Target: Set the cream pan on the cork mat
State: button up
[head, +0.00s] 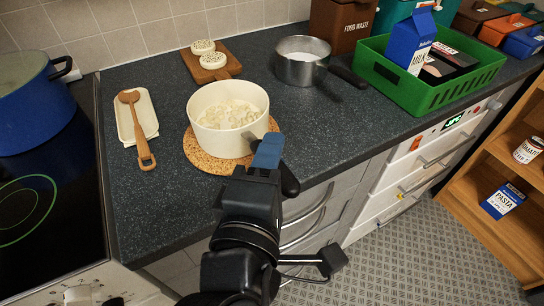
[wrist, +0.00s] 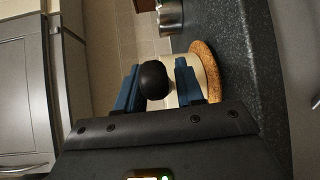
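The cream pan (head: 207,138) stands upright on the round cork mat (head: 196,158), with whitish lumpy contents inside. The cream wall (wrist: 207,77) and the mat's edge (wrist: 213,72) meet in the wrist view, with no clear gap. The pan's black handle (head: 289,182) points toward the counter's front edge. My gripper (head: 267,150) is at the handle. In the wrist view, the blue fingers of my gripper (wrist: 158,85) stand apart on either side of the handle's dark rounded end (wrist: 153,80), with a gap showing beside it. The far part of the handle is hidden.
A steel saucepan (head: 297,69) stands behind right, by a green crate (head: 435,98) holding a milk carton (head: 408,42). A wooden spoon (head: 137,125) lies on a cream tray (head: 149,113) at left. A wooden board (head: 224,69) is behind. The counter right of the mat is clear.

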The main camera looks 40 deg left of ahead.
jog(key=shift+o, duration=0.6)
jog(key=b+v, duration=0.1)
jog(key=v, duration=1.1)
jog(key=w+d+f+m+g+h, duration=0.1)
jog(key=d+f+m, duration=0.3)
jog(key=d+f, duration=0.3)
jog(key=d+f+m+g, duration=0.1)
jog(key=d+f+m, duration=0.3)
jog(key=d, duration=0.6)
jog(key=s+d+m+h, duration=0.3)
jog(key=s+d+m, duration=0.3)
jog(key=d+m, duration=0.2)
jog(key=s+d+m+t+h, duration=0.1)
jog(key=s+d+m+h, duration=0.2)
jog(key=s+d+m, duration=0.3)
jog(key=d+m, duration=0.2)
jog(key=d, duration=0.1)
jog(key=shift+s+t, duration=0.3)
jog(key=shift+d+r, duration=0.15)
